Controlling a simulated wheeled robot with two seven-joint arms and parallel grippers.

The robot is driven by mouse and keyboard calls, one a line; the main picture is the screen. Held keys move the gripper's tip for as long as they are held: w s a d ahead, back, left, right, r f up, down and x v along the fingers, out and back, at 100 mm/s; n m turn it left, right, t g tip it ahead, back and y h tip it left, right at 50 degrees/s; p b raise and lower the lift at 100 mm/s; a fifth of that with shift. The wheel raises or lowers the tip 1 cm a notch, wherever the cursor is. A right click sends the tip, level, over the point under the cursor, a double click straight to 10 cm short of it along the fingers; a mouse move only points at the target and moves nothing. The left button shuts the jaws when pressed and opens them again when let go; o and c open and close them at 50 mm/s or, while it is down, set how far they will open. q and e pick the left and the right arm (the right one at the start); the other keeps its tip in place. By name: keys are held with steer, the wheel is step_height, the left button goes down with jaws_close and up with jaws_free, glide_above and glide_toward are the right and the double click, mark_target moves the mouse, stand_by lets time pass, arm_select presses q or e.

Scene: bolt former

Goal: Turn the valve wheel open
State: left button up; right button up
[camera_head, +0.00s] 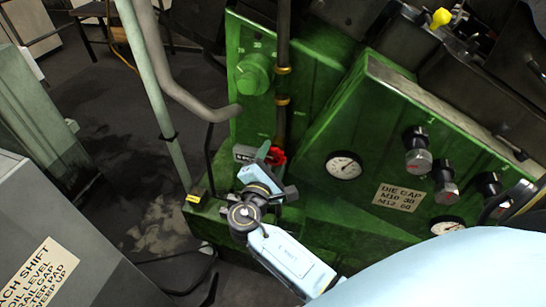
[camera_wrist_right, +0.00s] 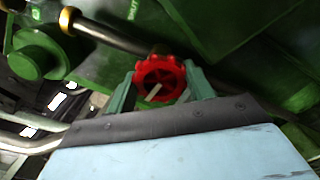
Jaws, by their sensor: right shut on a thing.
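The red valve wheel (camera_head: 277,156) sits at the lower end of a vertical pipe on the green machine. In the right wrist view the red wheel (camera_wrist_right: 160,79) shows between the two green fingers of my right gripper. My right gripper (camera_head: 268,156) reaches it from the front in the head view. The fingers (camera_wrist_right: 160,88) are shut on the wheel, one at each side of its rim. Part of the wheel is hidden behind the gripper in the head view. My left gripper is not in view.
The green machine (camera_head: 330,215) carries a round green knob (camera_head: 253,74), gauges (camera_head: 343,165) and black-and-silver knobs (camera_head: 417,150) close to my right arm. A grey bent pipe (camera_head: 185,97) runs at the left. A grey cabinet (camera_head: 60,225) stands at the lower left.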

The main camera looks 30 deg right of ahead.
steer(key=n, duration=0.3)
steer(key=shift+n, duration=2.2)
steer(key=o, duration=0.7)
steer(key=shift+a, duration=0.1)
steer(key=b+v, duration=0.2)
steer(key=v, duration=1.1)
steer(key=shift+s+b, duration=0.15)
steer(key=shift+b, duration=0.25)
